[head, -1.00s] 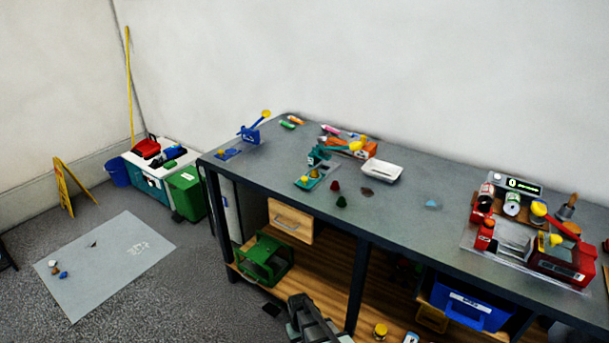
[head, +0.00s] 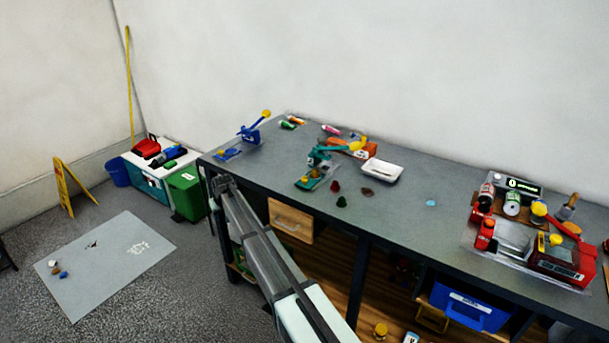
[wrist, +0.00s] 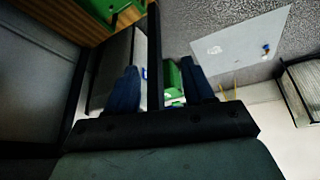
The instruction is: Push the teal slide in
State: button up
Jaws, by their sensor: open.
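A teal device (head: 320,155) with a raised lever stands on the workbench, left of its middle. A teal slide (head: 309,182) with a small yellow piece on it sticks out at its front, toward the bench's front edge. The exact gap between slide and device is too small to tell. My gripper (head: 222,184) is at the bench's front left corner, to the left of the slide and apart from it. In the wrist view my gripper (wrist: 162,88) is open with nothing between its fingers that it holds. The teal slide is not visible in the wrist view.
A blue device (head: 250,133) stands at the bench's left end. Dark red and green pieces (head: 341,202) lie right of the slide, and a white tray (head: 382,171) lies behind them. A wooden drawer (head: 290,221) is under the bench top. A green bin (head: 186,192) stands left of the bench.

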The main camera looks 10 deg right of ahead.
jog(key=w+a+r+t, duration=0.1)
jog(key=w+a+r, duration=0.35)
jog(key=r, duration=0.35)
notch_tip(320, 180, up, 22)
jog(key=r+m+g+h, duration=0.1)
jog(key=m+g+h, duration=0.1)
jog(key=m+g, duration=0.35)
send_over(305, 178)
jog(key=shift+n, duration=0.25)
notch_tip(305, 178, down, 13)
jog(key=shift+w+f, duration=0.15)
jog(key=shift+f, duration=0.05)
jog(key=shift+c, duration=0.4)
grip_shut()
